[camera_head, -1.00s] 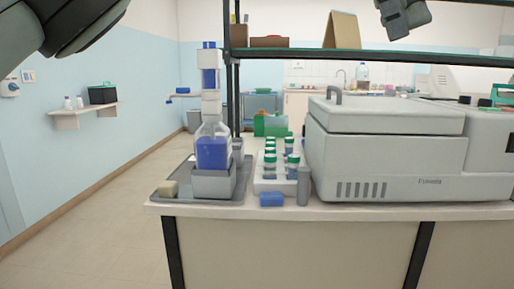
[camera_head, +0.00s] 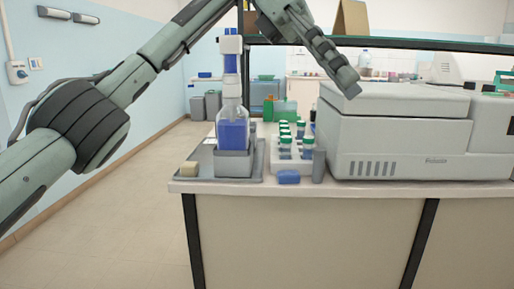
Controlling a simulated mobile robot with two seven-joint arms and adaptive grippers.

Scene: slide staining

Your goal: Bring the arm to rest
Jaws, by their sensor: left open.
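My left arm (camera_head: 80,125) comes in from the left, rises to the top edge and bends down to the right. My left gripper (camera_head: 345,78) hangs at its end, tilted down and to the right. It shows in front of the upper left corner of the large white machine (camera_head: 400,140). It is open, and I see nothing held in it. Whether it touches the machine I cannot tell. My right gripper is out of view.
A bottle of blue liquid (camera_head: 232,134) stands in a grey holder on a grey tray (camera_head: 195,179). Beside it are a white rack (camera_head: 290,166) of green-capped tubes, a blue block (camera_head: 288,177) and a grey cylinder (camera_head: 319,166). A shelf (camera_head: 420,45) runs above the bench.

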